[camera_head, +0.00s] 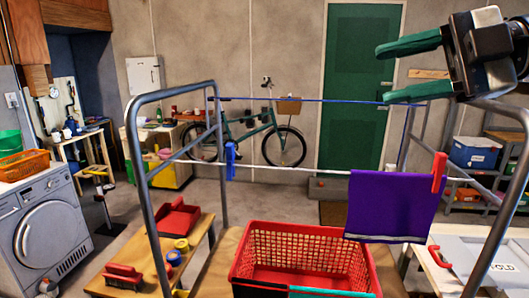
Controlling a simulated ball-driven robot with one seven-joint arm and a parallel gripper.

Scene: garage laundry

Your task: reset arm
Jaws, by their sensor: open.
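My gripper (405,69) is at the upper right, raised above the drying rack (148,100). Its two green fingers point left and stand apart with nothing between them. A purple cloth (388,205) hangs on the rack's white line below it, with a red clothespin (439,172) at its right end. A blue clothespin (230,160) sits on the same line at the left. A red basket (300,240) stands at the bottom middle, with dark and teal cloth partly visible at its near side.
A washing machine (42,228) stands at the left. A low wooden bench (198,243) holds a red dustpan (178,218) and a brush (123,276). A white folding board (480,258) lies at the lower right. A bicycle (243,138) leans at the back wall. The rack's right post (500,215) rises beneath my gripper.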

